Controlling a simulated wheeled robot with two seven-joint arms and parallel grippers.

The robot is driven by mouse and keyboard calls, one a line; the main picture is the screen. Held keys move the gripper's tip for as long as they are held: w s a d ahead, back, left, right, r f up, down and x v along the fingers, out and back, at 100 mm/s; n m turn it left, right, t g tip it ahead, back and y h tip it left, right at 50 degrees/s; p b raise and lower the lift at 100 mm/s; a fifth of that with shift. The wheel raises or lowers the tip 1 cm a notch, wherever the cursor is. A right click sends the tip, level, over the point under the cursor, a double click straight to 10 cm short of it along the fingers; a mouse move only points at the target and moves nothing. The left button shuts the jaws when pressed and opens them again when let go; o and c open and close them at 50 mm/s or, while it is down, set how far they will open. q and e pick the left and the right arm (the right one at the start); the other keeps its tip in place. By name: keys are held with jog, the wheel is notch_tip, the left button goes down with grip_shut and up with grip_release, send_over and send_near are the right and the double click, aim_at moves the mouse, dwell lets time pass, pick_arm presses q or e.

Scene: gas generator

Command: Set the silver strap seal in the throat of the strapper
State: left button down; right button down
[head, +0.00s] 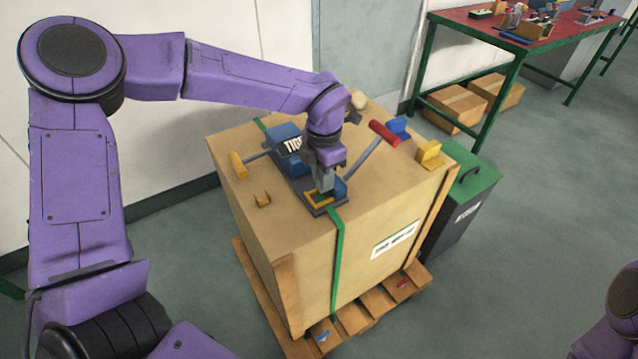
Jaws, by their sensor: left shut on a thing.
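The strapper (300,182) lies on top of a large crate, with a blue and grey body, a yellow-ended handle at left and a red-ended handle at right. My left gripper (325,184) points down over the strapper's near end, beside its yellow throat part (318,198). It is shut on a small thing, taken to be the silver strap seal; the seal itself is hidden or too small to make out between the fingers. I cannot tell whether it touches the throat. My right gripper is out of view; only a part of that arm shows at lower right.
A green strap (337,262) runs over the crate (270,235), which stands on a wooden pallet (352,318). A yellow block (429,154) and a blue block (398,127) sit on the crate's far right. A green-lidded bin (468,178) stands beside it. A red-topped bench (480,28) is behind.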

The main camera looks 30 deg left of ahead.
pick_arm(q)
jog(key=f, duration=0.1)
jog(key=a+f, duration=0.1)
jog(key=f, duration=0.1)
jog(key=w+f, duration=0.1)
jog(key=shift+a+f, duration=0.35)
jog(key=shift+f, duration=0.05)
jog(key=shift+w+f, duration=0.1)
jog(key=shift+f, duration=0.2)
